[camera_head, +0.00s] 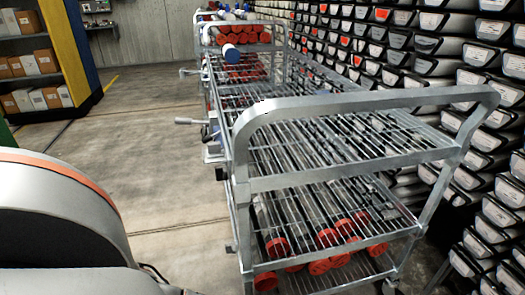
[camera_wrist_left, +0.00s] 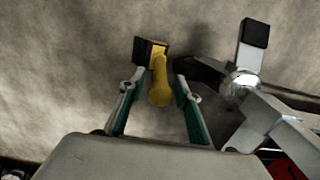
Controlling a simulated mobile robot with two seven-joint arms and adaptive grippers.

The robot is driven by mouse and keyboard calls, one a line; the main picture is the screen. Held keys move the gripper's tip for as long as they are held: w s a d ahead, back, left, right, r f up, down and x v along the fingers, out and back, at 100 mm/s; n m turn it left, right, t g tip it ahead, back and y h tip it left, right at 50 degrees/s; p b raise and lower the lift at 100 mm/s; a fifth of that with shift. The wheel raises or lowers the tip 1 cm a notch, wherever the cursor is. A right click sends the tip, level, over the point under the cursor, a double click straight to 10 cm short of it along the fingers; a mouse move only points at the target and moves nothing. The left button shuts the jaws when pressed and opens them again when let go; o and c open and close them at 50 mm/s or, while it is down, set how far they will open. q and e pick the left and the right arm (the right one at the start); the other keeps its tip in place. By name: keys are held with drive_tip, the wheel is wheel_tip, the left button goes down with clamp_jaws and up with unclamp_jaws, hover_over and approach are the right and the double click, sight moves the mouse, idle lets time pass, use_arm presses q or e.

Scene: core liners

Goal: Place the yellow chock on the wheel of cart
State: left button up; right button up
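In the left wrist view, the yellow chock (camera_wrist_left: 160,82) has a rounded yellow handle and a dark block end (camera_wrist_left: 148,51). My left gripper (camera_wrist_left: 159,88) is open, with one finger on each side of the handle and visible gaps beside it. Whether the chock rests on the floor is hard to tell. A dark wheel (camera_wrist_left: 193,68) of the cart, partly in shadow, lies just right of the chock, beside a metal caster fitting (camera_wrist_left: 241,82). In the head view the metal cart (camera_head: 345,103) stands at centre right; the chock and left gripper do not show there. My right gripper is in neither view.
Dark-handled grey trays (camera_head: 440,70) line the right side, close to the cart. Red-capped tubes (camera_head: 325,238) lie on the cart's lower shelf. More carts stand behind. Shelves with boxes (camera_head: 30,65) are at back left. The floor (camera_head: 160,150) left of the cart is clear.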

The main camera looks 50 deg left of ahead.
use_arm(q)
drive_tip(key=shift+r, duration=0.1)
drive_tip(key=r+p, duration=0.1)
drive_tip(key=r, duration=0.1)
drive_tip(key=r+p, duration=0.1)
drive_tip(key=r, duration=0.1)
drive_tip(key=shift+w, duration=0.4)
wheel_tip(320, 180, up, 8)
drive_tip(key=p, duration=0.4)
drive_tip(key=shift+s+f, duration=0.15)
drive_tip(key=shift+f, duration=0.1)
drive_tip(key=shift+s+r, duration=0.2)
drive_tip(key=shift+r, duration=0.2)
drive_tip(key=shift+s+f, duration=0.1)
drive_tip(key=shift+s, duration=0.05)
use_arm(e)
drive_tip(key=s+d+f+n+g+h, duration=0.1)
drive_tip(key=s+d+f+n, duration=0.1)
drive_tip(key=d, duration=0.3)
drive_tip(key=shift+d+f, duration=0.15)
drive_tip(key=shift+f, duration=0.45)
